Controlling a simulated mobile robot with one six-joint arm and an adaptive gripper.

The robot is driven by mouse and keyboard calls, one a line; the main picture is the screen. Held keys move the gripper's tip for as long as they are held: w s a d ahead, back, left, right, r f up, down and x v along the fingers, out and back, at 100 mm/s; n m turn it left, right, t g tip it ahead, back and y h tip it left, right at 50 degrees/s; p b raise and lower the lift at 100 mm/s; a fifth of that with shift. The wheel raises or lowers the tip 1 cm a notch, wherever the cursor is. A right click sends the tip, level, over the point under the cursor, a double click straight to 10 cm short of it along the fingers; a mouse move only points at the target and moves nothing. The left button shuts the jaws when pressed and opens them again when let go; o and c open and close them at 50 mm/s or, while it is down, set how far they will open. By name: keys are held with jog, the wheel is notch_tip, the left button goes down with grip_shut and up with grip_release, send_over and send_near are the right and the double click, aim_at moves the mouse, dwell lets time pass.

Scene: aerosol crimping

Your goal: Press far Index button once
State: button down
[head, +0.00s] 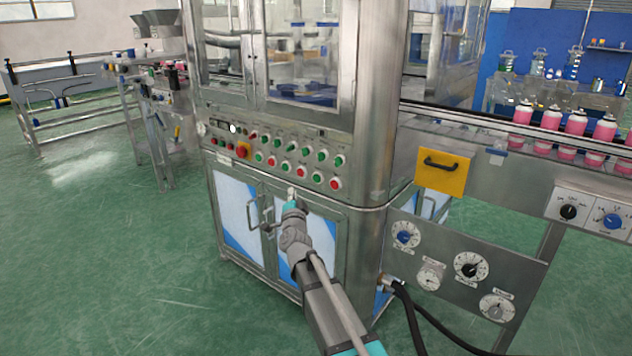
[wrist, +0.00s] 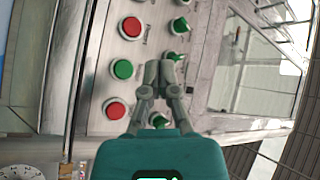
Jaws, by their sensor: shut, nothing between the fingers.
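The steel machine's control panel (head: 275,155) carries two rows of round green and red buttons. A red button (head: 336,183) and a green button (head: 339,160) sit at its right end. The labels are too small to read, so I cannot tell which one is the far Index button. In the wrist view a green button (wrist: 123,69) and red buttons (wrist: 115,108) lie left of my gripper (wrist: 163,72). Green buttons (wrist: 175,58) lie beside and partly behind its fingers. In the head view my gripper (head: 291,193) is shut and empty, in front of the panel's lower edge. Contact cannot be told.
Cabinet doors with handles (head: 251,212) are below the panel, and glazed doors (head: 300,60) above. A yellow plate with a black handle (head: 442,172) and a conveyor with pink cans (head: 550,117) stand at right. Dials (head: 470,264) sit below. Green floor (head: 80,240) is open at left.

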aim_at(313, 176)
jog(key=shift+w+d, duration=0.1)
jog(key=shift+w, duration=0.05)
jog(key=shift+w+d, duration=0.85)
jog(key=shift+w, duration=0.25)
jog(key=shift+w+d, duration=0.9)
jog(key=shift+w, duration=0.25)
jog(key=shift+w+d, duration=0.85)
jog(key=shift+w, duration=0.25)
jog(key=shift+w+d, duration=0.5)
jog(key=shift+w, duration=0.15)
dwell(0.4)
jog(key=shift+s, duration=0.1)
dwell(0.3)
jog(key=shift+s+a, duration=0.45)
jog(key=shift+s, duration=0.1)
dwell(0.3)
jog(key=shift+s+a, duration=0.8)
jog(key=shift+s, duration=0.2)
jog(key=shift+s+a, duration=0.8)
jog(key=shift+s, duration=0.2)
